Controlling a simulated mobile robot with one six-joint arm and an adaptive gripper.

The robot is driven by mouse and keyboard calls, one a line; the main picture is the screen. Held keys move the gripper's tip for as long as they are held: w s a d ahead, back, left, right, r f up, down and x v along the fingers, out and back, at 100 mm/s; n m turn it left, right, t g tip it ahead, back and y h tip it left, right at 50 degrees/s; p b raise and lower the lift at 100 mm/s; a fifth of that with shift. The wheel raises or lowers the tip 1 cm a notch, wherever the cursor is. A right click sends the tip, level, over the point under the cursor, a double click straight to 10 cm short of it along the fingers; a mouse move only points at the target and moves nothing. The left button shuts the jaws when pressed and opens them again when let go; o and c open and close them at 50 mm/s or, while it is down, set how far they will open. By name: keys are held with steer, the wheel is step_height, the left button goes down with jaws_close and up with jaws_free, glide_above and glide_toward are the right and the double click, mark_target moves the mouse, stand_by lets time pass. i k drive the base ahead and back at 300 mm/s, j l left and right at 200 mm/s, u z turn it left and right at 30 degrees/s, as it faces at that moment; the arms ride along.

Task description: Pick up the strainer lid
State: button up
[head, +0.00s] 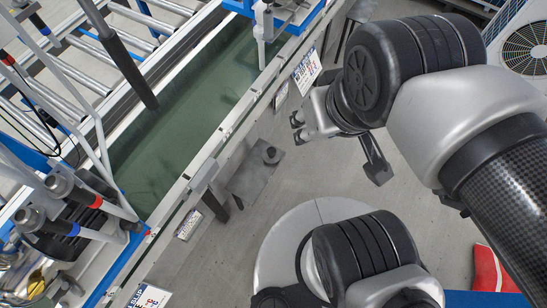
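I cannot make out the strainer lid for sure. A shiny rounded metal and yellowish part (18,268) shows at the lower left edge, partly cut off by the frame and partly behind pipes, and I cannot tell whether the lid is on it. My gripper (340,138) hangs in the upper middle, over the floor to the right of the green conveyor and well away from that part. A dark finger-like piece points down on its right side. The wrist hides much of it, so its opening is unclear. I see nothing held in it.
A green conveyor belt (185,110) with a raised metal side rail runs diagonally. Pipes with red and blue bands (85,195) stand at the lower left by a dark pump body. A roller conveyor (75,65) lies at the upper left. Grey floor (300,180) is open beneath my gripper.

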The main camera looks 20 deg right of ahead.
mark_target(271, 155)
steer(key=k, duration=0.25)
steer(key=u, duration=1.9)
steer(key=z, duration=1.9)
steer(key=i+l+u, duration=0.3)
steer(key=i+l, duration=0.15)
steer(key=i, duration=0.1)
